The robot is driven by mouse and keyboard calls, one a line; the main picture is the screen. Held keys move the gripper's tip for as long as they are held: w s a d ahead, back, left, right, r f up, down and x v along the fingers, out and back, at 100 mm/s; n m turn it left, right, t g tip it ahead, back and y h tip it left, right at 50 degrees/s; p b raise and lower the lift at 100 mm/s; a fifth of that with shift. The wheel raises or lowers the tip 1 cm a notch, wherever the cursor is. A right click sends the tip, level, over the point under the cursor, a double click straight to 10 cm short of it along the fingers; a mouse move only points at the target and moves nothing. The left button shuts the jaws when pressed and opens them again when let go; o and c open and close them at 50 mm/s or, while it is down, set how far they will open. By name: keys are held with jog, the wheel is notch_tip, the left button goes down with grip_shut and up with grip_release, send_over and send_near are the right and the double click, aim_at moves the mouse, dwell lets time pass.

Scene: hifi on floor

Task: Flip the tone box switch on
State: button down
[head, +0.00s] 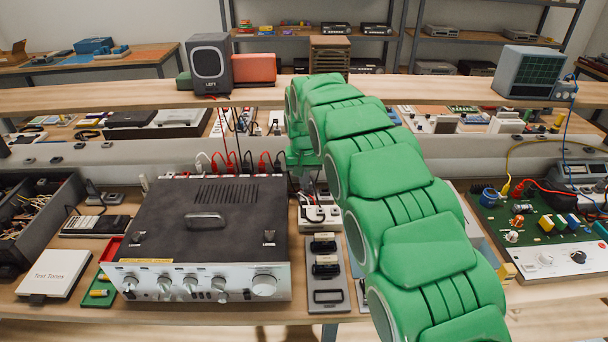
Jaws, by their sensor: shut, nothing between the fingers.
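A white box labelled "Test Tones" (53,275) lies at the lower left of the bench, left of the silver-fronted amplifier (205,225). It is the only thing whose label mentions tones. I cannot make out a switch or its position on it. My green arm reaches from the lower right up and back across the bench. My gripper (303,172) points down at the arm's far end, behind the amplifier's right rear corner, near white plugs and cables. It is small and partly hidden by the arm. It is shut and empty, well away from the white box.
A grey strip with black blocks (326,268) stands right of the amplifier. A green circuit board (545,235) with cables is at the right. A dark open crate (38,220) is at the left. A shelf (130,97) above carries a speaker (209,65) and an oscilloscope (535,72).

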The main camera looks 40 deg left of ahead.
aim_at(304, 213)
jog(key=f, duration=0.6)
jog(key=a+f, duration=0.1)
jog(key=f, duration=0.3)
jog(key=shift+w, duration=0.4)
jog(key=shift+w+f, duration=0.15)
jog(key=shift+w, duration=0.05)
jog(key=shift+f, duration=0.2)
jog(key=shift+s+d+f+g+h, duration=0.1)
jog(key=shift+s+g+h, duration=0.05)
jog(key=shift+g+h, duration=0.15)
jog(key=shift+s+d, duration=0.5)
jog(key=shift+r, duration=0.25)
notch_tip(304, 213, up, 14)
jog(key=shift+s+d, duration=0.2)
jog(key=shift+s, duration=0.05)
